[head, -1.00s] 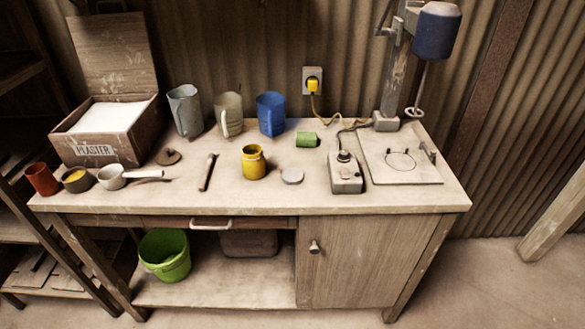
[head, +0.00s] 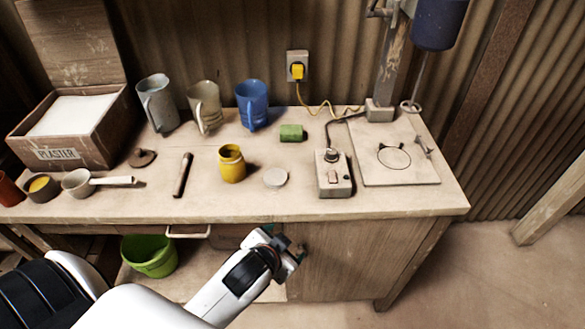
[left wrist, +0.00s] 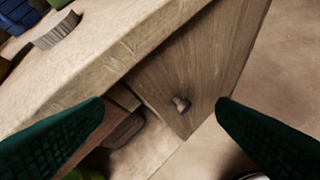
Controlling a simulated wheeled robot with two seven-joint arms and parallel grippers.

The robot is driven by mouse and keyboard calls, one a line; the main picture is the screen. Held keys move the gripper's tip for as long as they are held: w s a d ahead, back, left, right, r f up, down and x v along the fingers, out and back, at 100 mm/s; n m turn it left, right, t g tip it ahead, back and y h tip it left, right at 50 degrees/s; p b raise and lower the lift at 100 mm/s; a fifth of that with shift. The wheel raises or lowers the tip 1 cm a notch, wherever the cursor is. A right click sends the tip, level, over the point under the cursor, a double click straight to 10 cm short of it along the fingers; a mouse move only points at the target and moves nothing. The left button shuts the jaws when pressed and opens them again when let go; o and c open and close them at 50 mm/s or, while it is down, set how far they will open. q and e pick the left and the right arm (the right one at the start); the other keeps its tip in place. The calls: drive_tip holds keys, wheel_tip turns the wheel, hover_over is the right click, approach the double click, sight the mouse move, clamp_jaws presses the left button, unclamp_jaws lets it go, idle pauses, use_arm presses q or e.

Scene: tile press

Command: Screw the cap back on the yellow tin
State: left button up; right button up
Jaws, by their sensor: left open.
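The yellow tin (head: 232,164) stands upright on the bench top with its mouth uncovered. A pale round cap (head: 275,178) lies flat on the bench just to the right of the tin; in the left wrist view a grey ridged disc (left wrist: 56,31), which looks like this cap, sits near the bench edge. My left gripper (head: 292,250) is in front of the bench, below the top's front edge and near the cupboard door. In the left wrist view its two green fingers (left wrist: 160,112) are wide apart with nothing between them. My right gripper does not show.
A control box (head: 333,174) with a cable stands right of the cap. A green block (head: 291,133) and several jugs, including a blue jug (head: 252,104), stand behind. A wooden stick (head: 183,175) lies left of the tin. The front bench strip (head: 240,207) is clear.

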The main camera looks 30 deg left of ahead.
use_arm(q)
drive_tip(key=w+d+r+m+t+h, duration=0.2)
drive_tip(key=w+r+m+t, duration=0.15)
drive_tip(key=r, duration=0.35)
drive_tip(key=w+d+r+m+t+h, duration=0.2)
drive_tip(key=w+r+t, duration=0.1)
drive_tip(key=w+r, duration=0.25)
drive_tip(key=w+d+r+m+t+h, duration=0.1)
drive_tip(key=w+d+r+m+t, duration=0.25)
drive_tip(key=r, duration=0.45)
drive_tip(key=s+d+r+m+g+h, duration=0.1)
drive_tip(key=d+r+m+g+h, duration=0.1)
drive_tip(key=d+m+g+h, duration=0.65)
drive_tip(key=s+d+r+m+g+h, duration=0.1)
drive_tip(key=d+r+m+g+h, duration=0.15)
drive_tip(key=m+h, duration=0.7)
drive_tip(key=w+a+f+m+g+y, duration=0.2)
drive_tip(key=a+f+m+g+y, duration=0.6)
drive_tip(key=m+y, duration=0.4)
drive_tip(key=w+a+n+y, duration=0.1)
drive_tip(key=a+y, duration=0.9)
drive_tip(key=a, duration=1.1)
drive_tip(key=shift+w+a+r+n, duration=0.2)
drive_tip(key=shift+r+n, duration=0.05)
drive_tip(key=shift+n, duration=0.45)
